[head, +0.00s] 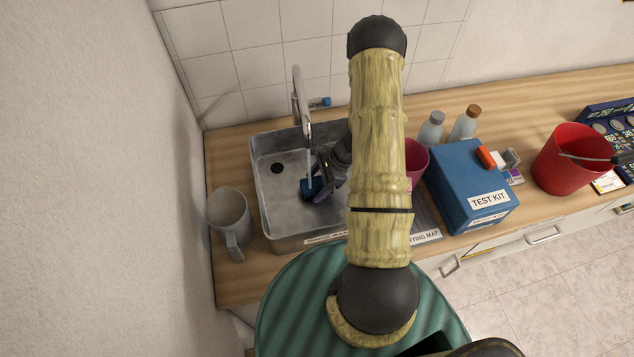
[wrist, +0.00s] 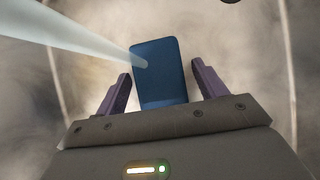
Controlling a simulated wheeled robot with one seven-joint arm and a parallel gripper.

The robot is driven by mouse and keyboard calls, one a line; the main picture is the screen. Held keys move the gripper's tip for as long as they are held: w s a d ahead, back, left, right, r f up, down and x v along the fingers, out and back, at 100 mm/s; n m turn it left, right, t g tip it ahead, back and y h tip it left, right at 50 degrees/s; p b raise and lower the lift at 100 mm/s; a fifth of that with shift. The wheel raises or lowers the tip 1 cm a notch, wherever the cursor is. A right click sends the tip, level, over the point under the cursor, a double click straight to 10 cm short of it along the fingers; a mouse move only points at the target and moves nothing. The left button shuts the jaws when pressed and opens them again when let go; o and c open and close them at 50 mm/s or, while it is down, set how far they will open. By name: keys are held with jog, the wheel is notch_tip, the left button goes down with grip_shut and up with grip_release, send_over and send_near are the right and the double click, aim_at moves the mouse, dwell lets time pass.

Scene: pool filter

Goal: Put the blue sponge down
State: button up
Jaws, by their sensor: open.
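The blue sponge (wrist: 160,72) lies between the two purple fingers of my gripper (wrist: 161,88) in the wrist view, with a gap on each side. In the head view the sponge (head: 311,188) shows low inside the metal sink (head: 262,205), partly hidden by my gripper (head: 322,178). My gripper reaches down into the sink and is open. Whether the sponge rests on the sink floor is hard to tell. A pale stream crosses the wrist view from the left and overlaps the sponge.
A faucet (head: 302,105) stands over the sink. A grey mug (head: 228,220) is left of it. A pink cup (head: 415,160), a blue test kit box (head: 465,180), two bottles and a red bucket (head: 570,160) stand to the right. A wall is close on the left.

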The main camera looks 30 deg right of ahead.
jog(key=b+v, duration=0.2)
jog(key=v, duration=1)
jog(key=shift+r, duration=0.1)
dwell(0.4)
notch_tip(320, 180, up, 10)
jog(key=p, duration=0.9)
jog(key=shift+p, duration=0.4)
